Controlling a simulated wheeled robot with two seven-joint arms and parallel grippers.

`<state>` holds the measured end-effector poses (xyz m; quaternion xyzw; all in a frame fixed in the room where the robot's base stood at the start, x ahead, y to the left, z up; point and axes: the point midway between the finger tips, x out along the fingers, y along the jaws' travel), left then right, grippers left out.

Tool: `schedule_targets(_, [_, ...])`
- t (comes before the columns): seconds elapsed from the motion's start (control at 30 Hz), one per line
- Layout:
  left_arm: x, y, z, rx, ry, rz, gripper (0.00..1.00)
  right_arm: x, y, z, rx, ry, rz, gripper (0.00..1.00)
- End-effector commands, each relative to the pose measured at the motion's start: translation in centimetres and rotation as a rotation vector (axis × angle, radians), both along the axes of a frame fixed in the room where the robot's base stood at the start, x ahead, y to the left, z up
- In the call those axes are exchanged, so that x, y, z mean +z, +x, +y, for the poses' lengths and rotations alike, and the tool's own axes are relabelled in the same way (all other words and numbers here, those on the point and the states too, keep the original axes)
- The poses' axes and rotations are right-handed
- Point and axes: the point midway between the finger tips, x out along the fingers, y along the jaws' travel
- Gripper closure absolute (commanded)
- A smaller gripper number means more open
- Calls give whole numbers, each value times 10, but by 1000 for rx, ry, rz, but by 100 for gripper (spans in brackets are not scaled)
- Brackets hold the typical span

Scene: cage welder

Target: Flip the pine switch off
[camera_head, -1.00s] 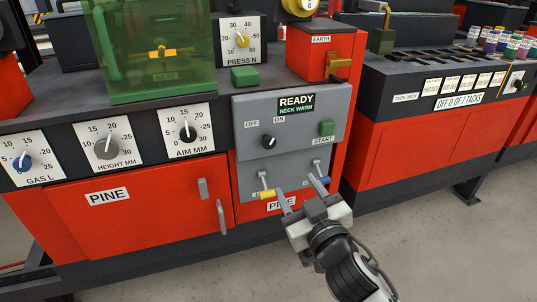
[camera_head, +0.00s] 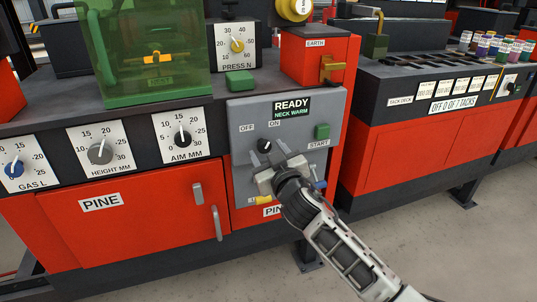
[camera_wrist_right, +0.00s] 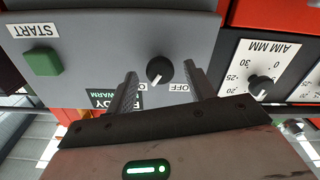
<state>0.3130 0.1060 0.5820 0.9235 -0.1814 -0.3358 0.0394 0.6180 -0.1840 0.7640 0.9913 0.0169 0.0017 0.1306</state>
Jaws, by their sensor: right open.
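The pine switch is a black rotary knob (camera_head: 264,146) on the grey control panel (camera_head: 240,112), below the OFF and ON labels. In the right wrist view the knob (camera_wrist_right: 159,69) shows upside down, its white pointer mark leaning toward the ON label. My right gripper (camera_head: 269,156) is open just in front of the knob. In the wrist view its fingers (camera_wrist_right: 160,75) appear one on each side of the knob; whether they touch it I cannot tell. My left gripper is out of view.
A green START button (camera_head: 322,131) and a READY / NECK WARM display (camera_head: 292,106) share the panel. Below are a yellow-ended lever (camera_head: 263,200) and a blue-ended lever (camera_head: 320,185), partly hidden by my arm. The AIM MM dial (camera_head: 182,136) is to the left.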

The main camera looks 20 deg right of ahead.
Motion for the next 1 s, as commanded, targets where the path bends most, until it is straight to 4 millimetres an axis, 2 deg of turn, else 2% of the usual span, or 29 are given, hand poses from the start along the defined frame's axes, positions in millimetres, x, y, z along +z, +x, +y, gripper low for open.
schedule_targets(0.2, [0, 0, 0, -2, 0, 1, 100, 0, 0, 0, 1, 0, 0, 47])
schedule_targets(0.23, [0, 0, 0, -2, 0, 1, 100, 0, 0, 0, 1, 0, 0, 49])
schedule_targets(0.3, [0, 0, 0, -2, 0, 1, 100, 0, 0, 0, 1, 0, 0, 69])
schedule_targets(0.4, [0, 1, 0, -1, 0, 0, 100, 0, 0, 0, 1, 0, 0, 91])
schedule_targets(0.73, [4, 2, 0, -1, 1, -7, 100, 0, 0, 0, 1, -32, -1, 91])
schedule_targets(1.0, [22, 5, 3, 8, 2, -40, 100, 1, 0, 0, 1, -184, -6, 91])
